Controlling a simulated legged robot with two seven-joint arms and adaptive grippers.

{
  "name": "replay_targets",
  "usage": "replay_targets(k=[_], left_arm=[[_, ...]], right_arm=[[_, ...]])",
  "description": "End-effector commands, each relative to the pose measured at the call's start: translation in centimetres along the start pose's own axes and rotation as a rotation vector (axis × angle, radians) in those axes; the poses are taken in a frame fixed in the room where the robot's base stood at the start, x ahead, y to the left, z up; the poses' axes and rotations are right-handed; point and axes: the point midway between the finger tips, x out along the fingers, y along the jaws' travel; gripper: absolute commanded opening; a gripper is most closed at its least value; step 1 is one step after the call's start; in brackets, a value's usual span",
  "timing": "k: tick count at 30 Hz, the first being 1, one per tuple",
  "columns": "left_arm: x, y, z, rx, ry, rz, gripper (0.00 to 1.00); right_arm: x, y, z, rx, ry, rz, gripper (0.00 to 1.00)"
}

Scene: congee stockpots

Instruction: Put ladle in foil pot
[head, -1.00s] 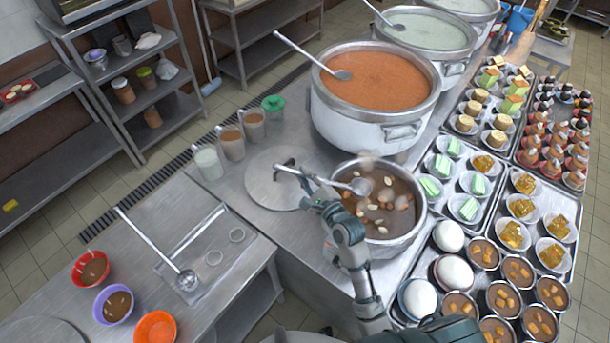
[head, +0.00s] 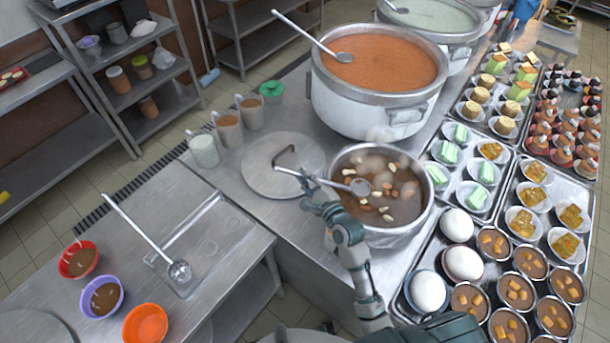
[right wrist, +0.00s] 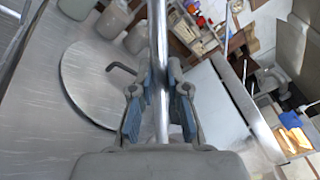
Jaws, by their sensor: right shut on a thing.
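A steel pot of brown soup with pale and brown pieces (head: 425,222) stands at the front of the counter; it looks like the foil pot. My right gripper (head: 311,188) is at the pot's left rim, shut on the handle of a ladle (head: 360,187). The ladle's bowl is over the soup inside the rim; I cannot tell how deep it sits. In the right wrist view the fingers (right wrist: 160,95) close around the shiny handle (right wrist: 158,50). A second ladle (head: 148,232) lies on the left table. My left gripper is not in view.
A round metal lid (head: 262,170) lies left of the pot. A large pot of orange soup (head: 370,125) stands behind it. Trays of cakes and bowls (head: 480,215) crowd the right side. Mugs (head: 228,128) stand at the back left. Coloured bowls (head: 107,298) sit on the left table.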

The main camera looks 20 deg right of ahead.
Motion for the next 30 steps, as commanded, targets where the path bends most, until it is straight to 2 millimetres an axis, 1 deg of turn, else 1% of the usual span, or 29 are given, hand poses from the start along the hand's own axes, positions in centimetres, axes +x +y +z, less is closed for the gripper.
replay_targets(k=[8,20,30], left_arm=[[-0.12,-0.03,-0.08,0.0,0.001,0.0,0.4],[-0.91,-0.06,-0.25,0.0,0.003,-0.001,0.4],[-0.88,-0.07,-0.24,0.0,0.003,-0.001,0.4]], right_arm=[[-0.02,-0.08,0.07,-0.001,0.0,-0.001,0.0],[-0.2,-0.03,0.15,0.0,0.0,0.0,0.0],[-0.21,0.03,0.1,0.0,0.0,-0.001,0.0]])
